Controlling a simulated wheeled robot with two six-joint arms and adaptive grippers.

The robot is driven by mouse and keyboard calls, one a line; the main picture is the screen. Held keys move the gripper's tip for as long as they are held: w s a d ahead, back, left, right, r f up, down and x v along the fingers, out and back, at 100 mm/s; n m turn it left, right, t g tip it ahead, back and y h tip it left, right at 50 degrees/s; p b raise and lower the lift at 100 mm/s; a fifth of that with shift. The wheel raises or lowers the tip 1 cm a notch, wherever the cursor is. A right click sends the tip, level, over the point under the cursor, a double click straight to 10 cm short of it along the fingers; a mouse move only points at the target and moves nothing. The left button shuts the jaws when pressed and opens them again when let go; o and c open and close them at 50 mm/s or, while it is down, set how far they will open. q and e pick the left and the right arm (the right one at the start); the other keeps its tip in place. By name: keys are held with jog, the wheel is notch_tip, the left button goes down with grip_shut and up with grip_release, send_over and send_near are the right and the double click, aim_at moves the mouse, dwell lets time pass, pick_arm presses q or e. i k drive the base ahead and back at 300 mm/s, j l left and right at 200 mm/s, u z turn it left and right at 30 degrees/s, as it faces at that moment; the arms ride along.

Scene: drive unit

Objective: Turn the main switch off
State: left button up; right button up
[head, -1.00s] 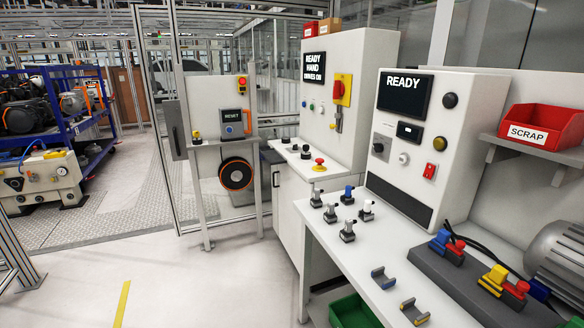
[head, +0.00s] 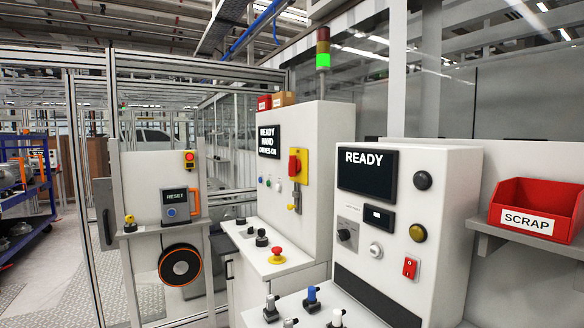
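The main switch (head: 295,165) is a red rotary handle on a yellow plate, on the front right of the tall white control cabinet (head: 316,150). Its red handle looks upright. A padlock-like yellow and grey piece (head: 295,201) hangs just below the plate. The cabinet's black display (head: 269,141) reads "READY HAND" and a third line that looks like "DRIVES ON". A stack light (head: 323,50) on top of the cabinet glows green. Neither of my grippers is in the head view.
A second white panel (head: 455,180) with a "READY" display (head: 367,171) stands to the right, near the red SCRAP bin (head: 537,209). A red mushroom button (head: 277,255) sits on the cabinet's console. A RESET panel (head: 176,203) stands left by the fence. Several small fittings stand at the bottom.

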aim_at(294, 165)
jog(key=i+j, duration=0.45)
jog(key=j, duration=0.15)
jog(key=i+j+z, duration=0.15)
jog(key=i+j, duration=0.35)
jog(key=j, duration=0.1)
